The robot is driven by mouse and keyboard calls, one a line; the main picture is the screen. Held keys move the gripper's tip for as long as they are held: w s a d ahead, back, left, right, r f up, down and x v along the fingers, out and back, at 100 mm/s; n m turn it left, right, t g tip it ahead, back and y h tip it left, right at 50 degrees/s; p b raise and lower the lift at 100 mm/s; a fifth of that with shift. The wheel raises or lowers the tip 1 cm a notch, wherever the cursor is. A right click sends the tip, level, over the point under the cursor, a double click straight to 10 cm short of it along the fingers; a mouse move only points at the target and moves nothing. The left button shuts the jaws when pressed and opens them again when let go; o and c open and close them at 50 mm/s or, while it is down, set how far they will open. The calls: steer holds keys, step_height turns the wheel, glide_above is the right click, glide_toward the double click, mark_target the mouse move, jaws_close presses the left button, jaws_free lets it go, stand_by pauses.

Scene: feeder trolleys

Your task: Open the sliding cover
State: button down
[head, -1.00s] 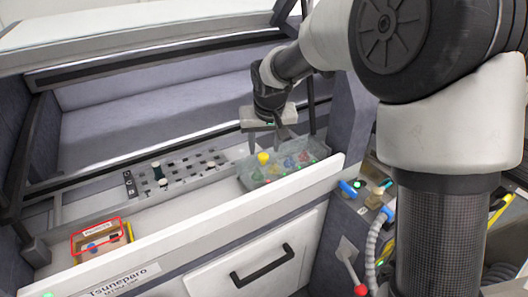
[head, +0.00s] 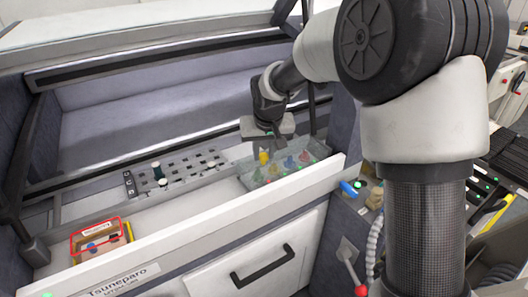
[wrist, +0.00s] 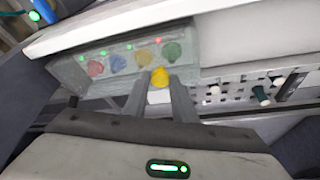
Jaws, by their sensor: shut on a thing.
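A grey, see-through cover (head: 250,168) lies over a tray at the right end of the white trolley ledge. It also shows in the wrist view (wrist: 120,52), with several coloured pieces in red, blue, yellow and green seen through it. A yellow knob (head: 264,157) stands at its left part. My gripper (head: 264,150) points down over it and is shut on the yellow knob. In the wrist view the knob (wrist: 160,77) sits between my fingertips (wrist: 160,84). Whether the cover is displaced cannot be told.
A perforated grey rack (head: 190,172) with a few dark, white-topped pegs stands left of the cover. A red-rimmed box (head: 98,240) is at the far left of the ledge. The white front wall (head: 230,215) runs along the near side. Controls with a blue handle (head: 349,188) are at the right.

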steer(key=s+a+b, duration=0.3)
steer(key=s+a, duration=0.4)
steer(key=a, duration=0.4)
steer(key=s+a+b, duration=0.3)
steer(key=s+a, duration=0.5)
steer(key=a, duration=0.3)
steer(key=c, duration=1.5)
jaws_free()
steer(key=shift+o, duration=0.2)
steer(key=p+v, duration=0.2)
steer(key=v, duration=1.5)
steer(key=shift+r+p, duration=0.25)
steer(key=shift+p, duration=0.05)
